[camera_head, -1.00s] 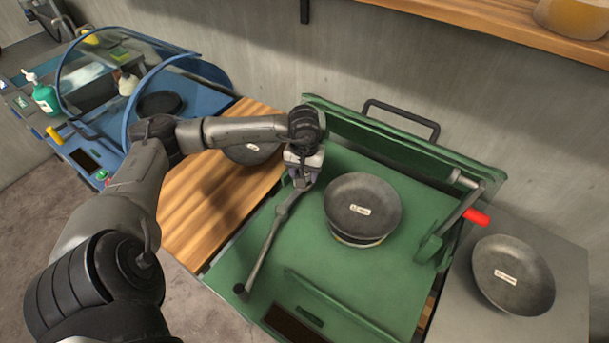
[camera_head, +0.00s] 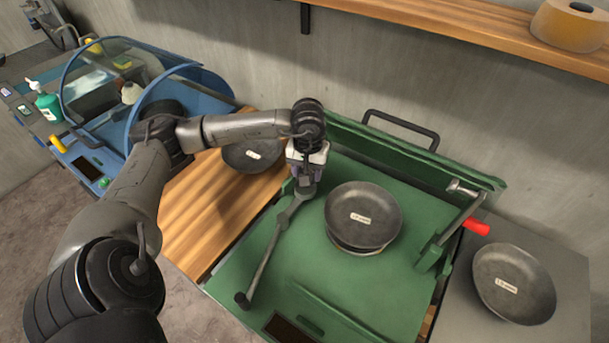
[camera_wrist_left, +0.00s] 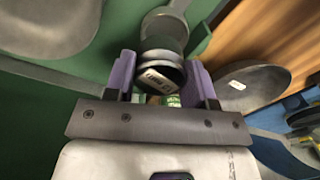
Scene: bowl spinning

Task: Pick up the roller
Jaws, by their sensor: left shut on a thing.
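The roller (camera_head: 268,252) is a long grey bar with a dark knob at its near end, lying along the left side of the green machine (camera_head: 400,290). My left gripper (camera_head: 303,184) is at its far end. In the left wrist view, my left gripper's purple fingers (camera_wrist_left: 163,82) are shut on a rounded metal part of the roller (camera_wrist_left: 160,62) with a small label. I cannot tell whether the bar is lifted off the machine. My right gripper is not in view.
A dark labelled bowl (camera_head: 363,212) sits in the middle of the green machine, right of the roller. A crank with a red handle (camera_head: 477,227) is on the machine's right. Other bowls rest on the wooden board (camera_head: 188,222) and the grey table (camera_head: 462,318).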

